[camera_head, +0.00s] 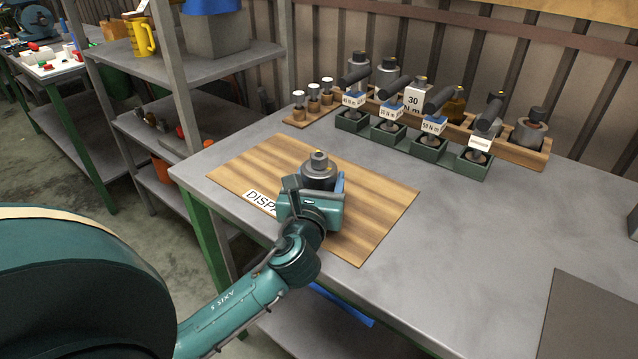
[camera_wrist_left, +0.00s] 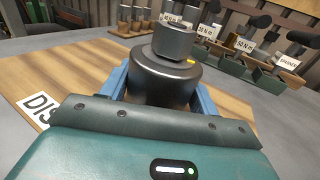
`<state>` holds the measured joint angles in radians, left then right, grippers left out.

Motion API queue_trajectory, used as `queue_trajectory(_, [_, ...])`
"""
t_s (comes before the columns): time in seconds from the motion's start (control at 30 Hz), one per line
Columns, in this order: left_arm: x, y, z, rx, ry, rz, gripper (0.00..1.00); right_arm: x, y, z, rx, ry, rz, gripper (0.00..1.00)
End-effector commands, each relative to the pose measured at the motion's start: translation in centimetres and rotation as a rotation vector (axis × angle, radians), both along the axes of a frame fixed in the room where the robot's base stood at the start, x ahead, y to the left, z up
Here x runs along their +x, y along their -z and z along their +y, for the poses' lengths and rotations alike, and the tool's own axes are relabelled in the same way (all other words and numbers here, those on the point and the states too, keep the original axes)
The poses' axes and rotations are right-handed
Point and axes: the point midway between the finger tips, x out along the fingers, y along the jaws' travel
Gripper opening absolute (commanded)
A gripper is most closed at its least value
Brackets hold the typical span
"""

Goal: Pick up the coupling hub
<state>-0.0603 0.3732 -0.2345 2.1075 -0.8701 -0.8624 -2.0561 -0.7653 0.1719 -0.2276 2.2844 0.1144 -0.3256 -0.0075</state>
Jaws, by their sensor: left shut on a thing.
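The coupling hub (camera_head: 318,172) is a dark grey stepped cylinder, wide below with a narrower top, standing upright at the middle of the wooden mat. My left gripper (camera_head: 314,190) is shut on it, with its blue fingers on either side of the wide body. In the left wrist view the hub (camera_wrist_left: 165,75) sits between the two fingers, and a small yellow mark shows on it. Its underside is hidden behind my gripper, so I cannot tell whether it touches the mat. My right gripper is not in view.
The wooden mat (camera_head: 375,215) with a partly covered label lies on the grey table (camera_head: 470,240). Behind it stand green holders (camera_head: 428,148) with tools, a wooden rack (camera_head: 520,152) with cylindrical parts and a small stand (camera_head: 310,112). A dark plate (camera_head: 590,315) lies front right.

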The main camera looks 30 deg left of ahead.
Motion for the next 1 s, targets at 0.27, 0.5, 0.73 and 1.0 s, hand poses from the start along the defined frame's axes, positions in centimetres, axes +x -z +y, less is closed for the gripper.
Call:
queue_trajectory(0.27, [0.0, 0.0, 0.0, 0.000, 0.000, 0.001, 0.11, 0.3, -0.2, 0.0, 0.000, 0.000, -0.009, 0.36])
queue_trajectory(0.5, [0.0, -0.3, 0.0, 0.002, 0.000, -0.007, 0.05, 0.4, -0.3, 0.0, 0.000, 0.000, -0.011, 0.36])
queue_trajectory(0.73, [0.0, -2.3, 0.0, 0.002, 0.000, -0.011, 0.05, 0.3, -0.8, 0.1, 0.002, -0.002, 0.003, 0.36])
queue_trajectory(1.0, [0.0, -7.4, 0.0, 0.003, 0.001, -0.014, 0.05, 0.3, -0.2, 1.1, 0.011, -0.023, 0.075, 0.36])
